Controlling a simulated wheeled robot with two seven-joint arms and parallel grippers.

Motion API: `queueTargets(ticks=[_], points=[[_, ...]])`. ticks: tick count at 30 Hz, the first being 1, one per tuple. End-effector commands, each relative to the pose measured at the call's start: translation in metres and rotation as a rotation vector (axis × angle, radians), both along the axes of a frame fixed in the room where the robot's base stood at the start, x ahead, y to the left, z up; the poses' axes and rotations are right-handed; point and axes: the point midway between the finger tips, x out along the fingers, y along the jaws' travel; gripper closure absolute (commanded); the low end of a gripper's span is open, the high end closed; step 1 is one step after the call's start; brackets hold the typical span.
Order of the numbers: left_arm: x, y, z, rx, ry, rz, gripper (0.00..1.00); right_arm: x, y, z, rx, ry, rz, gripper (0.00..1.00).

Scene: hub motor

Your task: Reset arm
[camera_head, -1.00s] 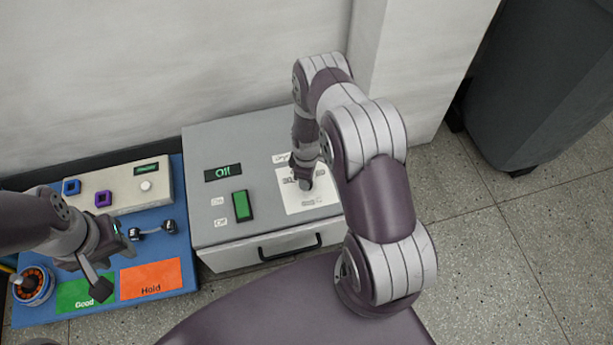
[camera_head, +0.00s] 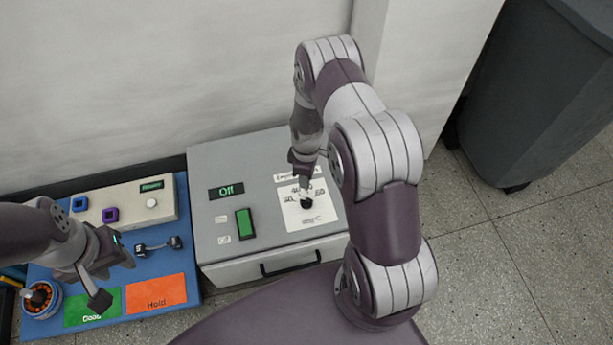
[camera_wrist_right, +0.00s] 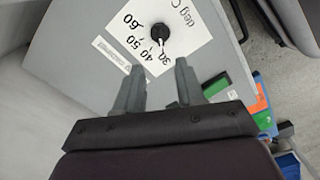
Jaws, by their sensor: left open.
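My right gripper (camera_head: 303,180) is above the grey box (camera_head: 235,163), close over the black dial knob (camera_head: 307,203) on a white temperature card. In the right wrist view its two fingers (camera_wrist_right: 158,72) are apart with nothing between them, and the knob (camera_wrist_right: 160,31) shows beyond the tips, with its white pointer near the 30 mark. My left gripper (camera_head: 113,277) is open and empty over the blue board (camera_head: 160,233), near the green Good area (camera_head: 93,309).
The box has an "Off" display (camera_head: 226,190), a green switch (camera_head: 245,223) and a front handle (camera_head: 291,263). On the board are a beige panel (camera_head: 127,207), a dumbbell-shaped part (camera_head: 158,245) and the orange Hold area (camera_head: 156,294). A dark bin (camera_head: 530,100) stands right.

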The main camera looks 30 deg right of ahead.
Motion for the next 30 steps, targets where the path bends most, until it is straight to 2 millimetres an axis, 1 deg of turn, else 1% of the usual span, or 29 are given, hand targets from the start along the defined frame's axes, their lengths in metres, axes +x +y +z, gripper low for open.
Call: queueTargets(ticks=[12, 14, 15, 16, 17, 18, 20, 21, 23, 24, 26, 27, 29, 30], points=[[0.000, 0.000, 0.000, 0.000, 0.000, 0.000, 0.60, 0.000, 0.000, -0.001, 0.000, 0.000, -0.005, 0.62], [0.000, 0.000, 0.000, 0.000, 0.000, 0.000, 0.60, 0.000, 0.000, -0.001, 0.000, 0.001, -0.043, 0.62], [0.000, 0.000, 0.000, 0.000, 0.000, 0.000, 0.60, -0.002, 0.000, -0.001, 0.001, 0.007, -0.097, 0.62], [0.000, 0.000, -0.001, 0.000, 0.000, 0.000, 0.60, -0.010, 0.002, -0.003, 0.004, 0.029, -0.154, 0.62], [0.000, 0.000, 0.000, 0.000, 0.000, 0.000, 0.60, -0.024, 0.005, -0.004, 0.007, 0.065, -0.225, 0.62], [0.000, 0.000, 0.000, 0.000, 0.000, 0.000, 0.60, -0.041, 0.009, 0.005, 0.004, 0.106, -0.334, 0.62], [0.000, 0.000, 0.000, 0.000, 0.000, 0.000, 0.60, -0.057, 0.016, 0.032, -0.006, 0.133, -0.481, 0.62], [0.000, 0.000, 0.000, 0.000, 0.000, 0.000, 0.60, -0.065, 0.022, 0.053, -0.013, 0.140, -0.564, 0.62], [0.000, 0.000, 0.000, 0.000, 0.000, 0.000, 0.60, -0.077, 0.030, 0.084, -0.023, 0.140, -0.667, 0.62], [0.000, 0.000, 0.000, 0.000, 0.000, 0.000, 0.60, -0.086, 0.036, 0.105, -0.029, 0.132, -0.724, 0.62], [0.000, 0.000, 0.000, 0.000, 0.000, 0.000, 0.60, -0.100, 0.045, 0.134, -0.031, 0.116, -0.795, 0.62], [0.000, 0.000, 0.000, 0.000, 0.000, 0.000, 0.60, -0.109, 0.051, 0.153, -0.030, 0.098, -0.832, 0.62], [0.000, 0.000, 0.000, 0.000, 0.000, 0.000, 0.60, -0.124, 0.060, 0.179, -0.023, 0.067, -0.869, 0.62], [0.000, 0.000, 0.000, 0.000, 0.000, 0.000, 0.60, -0.134, 0.065, 0.196, -0.012, 0.037, -0.877, 0.62]])
